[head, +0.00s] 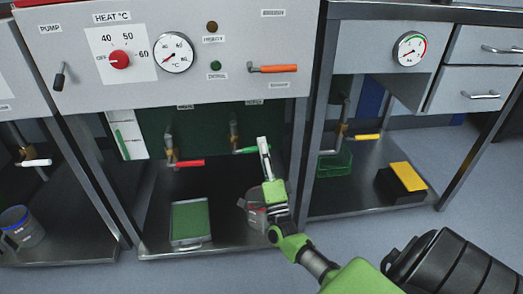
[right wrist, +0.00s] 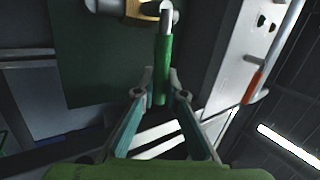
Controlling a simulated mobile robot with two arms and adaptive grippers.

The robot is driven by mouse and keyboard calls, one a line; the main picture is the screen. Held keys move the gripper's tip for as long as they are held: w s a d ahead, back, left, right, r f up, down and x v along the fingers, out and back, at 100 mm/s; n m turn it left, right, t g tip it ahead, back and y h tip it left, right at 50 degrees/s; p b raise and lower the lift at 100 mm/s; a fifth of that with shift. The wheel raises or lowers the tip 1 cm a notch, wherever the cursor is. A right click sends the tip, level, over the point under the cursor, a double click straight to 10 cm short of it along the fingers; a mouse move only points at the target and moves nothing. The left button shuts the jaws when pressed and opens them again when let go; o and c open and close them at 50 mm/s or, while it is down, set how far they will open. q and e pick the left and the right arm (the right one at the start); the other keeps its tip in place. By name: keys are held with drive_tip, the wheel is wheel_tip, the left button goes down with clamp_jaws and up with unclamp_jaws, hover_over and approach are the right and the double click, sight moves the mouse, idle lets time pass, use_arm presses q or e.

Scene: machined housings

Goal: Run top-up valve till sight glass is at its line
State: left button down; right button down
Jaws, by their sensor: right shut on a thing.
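A green-handled valve (head: 246,150) sits on a pipe in the open bay below the white panel. My right gripper (head: 263,146) has its fingertips at this handle. In the right wrist view the green handle (right wrist: 162,70) runs between the two fingers, and the gripper is shut on it. A white plate with a green upright strip, seemingly the sight glass (head: 128,138), stands at the bay's left; its level and line are too small to read. A red-handled valve (head: 188,163) is left of the green one. My left gripper is not in view.
The panel carries a red heat knob (head: 120,60), a dial gauge (head: 174,53), a pump lever (head: 60,77) and an orange handle (head: 275,69).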

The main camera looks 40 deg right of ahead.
drive_tip(key=shift+f+m+h+b, duration=0.4)
drive_tip(key=shift+f+m+h, duration=0.15)
drive_tip(key=shift+m, duration=0.45)
drive_tip(key=shift+g+h, duration=0.25)
drive_tip(key=shift+g, duration=0.05)
drive_tip(key=c, duration=2)
unclamp_jaws()
drive_tip(key=shift+c, duration=0.2)
drive_tip(key=v, duration=1.2)
